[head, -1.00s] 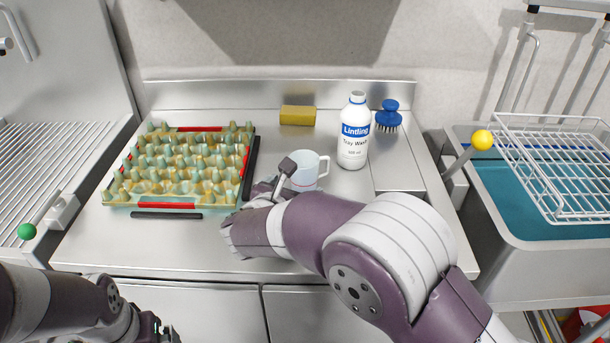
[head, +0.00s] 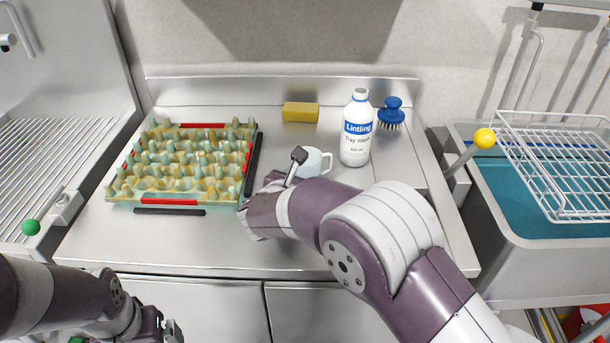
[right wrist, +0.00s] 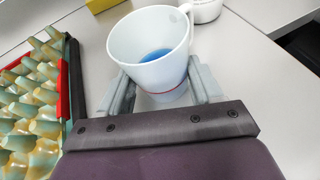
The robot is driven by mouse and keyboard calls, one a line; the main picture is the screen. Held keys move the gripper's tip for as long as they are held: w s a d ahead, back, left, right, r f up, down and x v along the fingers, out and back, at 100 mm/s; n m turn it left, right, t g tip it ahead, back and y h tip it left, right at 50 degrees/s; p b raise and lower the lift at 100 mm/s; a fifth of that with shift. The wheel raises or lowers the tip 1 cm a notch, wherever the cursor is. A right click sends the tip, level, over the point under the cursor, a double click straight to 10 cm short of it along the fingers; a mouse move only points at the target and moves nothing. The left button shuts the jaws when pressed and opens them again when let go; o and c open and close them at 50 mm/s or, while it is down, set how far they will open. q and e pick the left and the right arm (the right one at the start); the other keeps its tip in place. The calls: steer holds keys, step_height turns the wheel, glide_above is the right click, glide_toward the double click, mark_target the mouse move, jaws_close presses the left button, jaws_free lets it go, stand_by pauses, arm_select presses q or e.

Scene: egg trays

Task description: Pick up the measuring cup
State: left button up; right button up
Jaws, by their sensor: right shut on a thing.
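The measuring cup (head: 314,162) is a white cup with a handle on its right, standing upright near the middle of the counter and partly hidden by my right arm. In the right wrist view the cup (right wrist: 150,45) has blue inside and a thin red line low on its wall. My right gripper (right wrist: 162,90) is shut on the cup, one finger on each side of its lower part. Whether the cup's base touches the counter cannot be told. My left gripper (head: 168,328) is at the lower left edge, away from the cup, its fingers barely visible.
An egg tray (head: 125,199) with red strips lies left of the cup, dark bars beside it. A white bottle (head: 354,150), a blue brush (head: 391,110) and a yellow sponge (head: 300,112) stand behind. A wire rack (head: 560,165) over a teal basin is at right. The front counter is clear.

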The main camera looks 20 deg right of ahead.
mark_target(312, 157)
steer(key=shift+s+d+r, duration=0.1)
steer(key=shift+r, duration=2.1)
steer(key=s+d+r, duration=0.6)
steer(key=s+d, duration=0.1)
steer(key=s, duration=0.1)
steer(key=shift+s+d+r, duration=0.15)
steer(key=shift+d+r, duration=0.15)
steer(key=shift+d, duration=0.1)
